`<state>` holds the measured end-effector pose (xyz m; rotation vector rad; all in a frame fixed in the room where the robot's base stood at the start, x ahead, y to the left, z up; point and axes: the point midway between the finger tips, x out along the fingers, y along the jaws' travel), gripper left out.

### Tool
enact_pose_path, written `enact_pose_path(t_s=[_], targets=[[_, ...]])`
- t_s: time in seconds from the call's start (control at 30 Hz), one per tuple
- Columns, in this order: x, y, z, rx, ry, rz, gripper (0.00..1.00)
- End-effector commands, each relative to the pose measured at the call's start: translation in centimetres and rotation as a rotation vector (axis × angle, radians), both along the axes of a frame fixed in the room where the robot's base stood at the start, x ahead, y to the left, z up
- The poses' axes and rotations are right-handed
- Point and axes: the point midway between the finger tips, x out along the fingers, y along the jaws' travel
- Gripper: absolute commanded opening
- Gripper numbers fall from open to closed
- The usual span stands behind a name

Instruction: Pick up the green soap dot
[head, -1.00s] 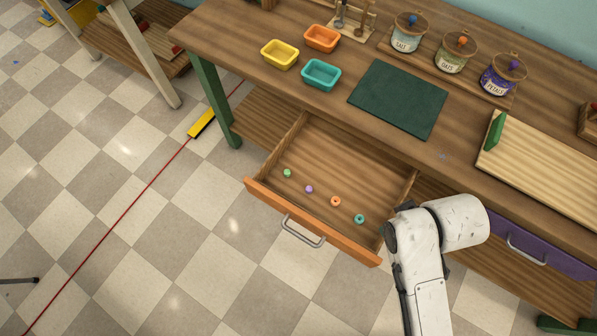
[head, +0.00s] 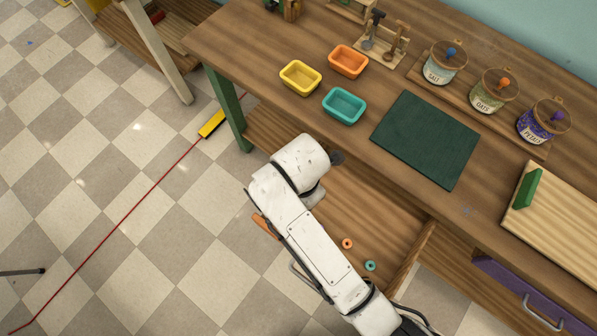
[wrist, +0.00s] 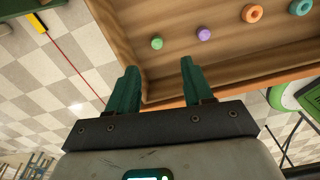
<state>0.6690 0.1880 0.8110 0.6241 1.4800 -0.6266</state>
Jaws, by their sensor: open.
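The green soap dot (wrist: 157,43) lies in the open drawer in the wrist view, at the left end of a row of small dots. In the head view my arm hides it. My gripper (wrist: 158,75) shows in the wrist view with two green fingers apart and nothing between them. Its fingertips are at the drawer's edge, and the green dot appears beyond them, apart from both. The purple dot (wrist: 204,34) is just right of the green one.
An orange dot (head: 347,243) and a teal dot (head: 370,266) lie further right in the drawer. The drawer walls (wrist: 110,50) rise around them. The bench top above holds yellow (head: 300,78), orange (head: 348,61) and teal (head: 344,106) trays and a dark green mat (head: 425,138).

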Motion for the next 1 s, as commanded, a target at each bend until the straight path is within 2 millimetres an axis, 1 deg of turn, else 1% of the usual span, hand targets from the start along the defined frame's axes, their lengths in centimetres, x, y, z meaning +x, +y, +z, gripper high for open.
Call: enact_pose_path(t_s=[0.03,0.2,0.3,0.47,0.73,0.83,1.0], targets=[[-0.1,-0.1,-0.9,-0.002,0.004,0.001,0.51],[0.0,-0.1,-3.4,-0.002,0.002,-0.002,0.51],[0.0,-0.1,-4.3,-0.001,0.001,-0.003,0.51],[0.0,0.0,-5.2,-0.001,0.001,-0.004,0.51],[0.1,0.5,-8.9,-0.001,0.001,-0.005,0.51],[0.1,0.5,-9.7,0.000,0.000,-0.005,0.51],[0.1,0.5,-9.9,0.001,-0.001,-0.005,0.51]])
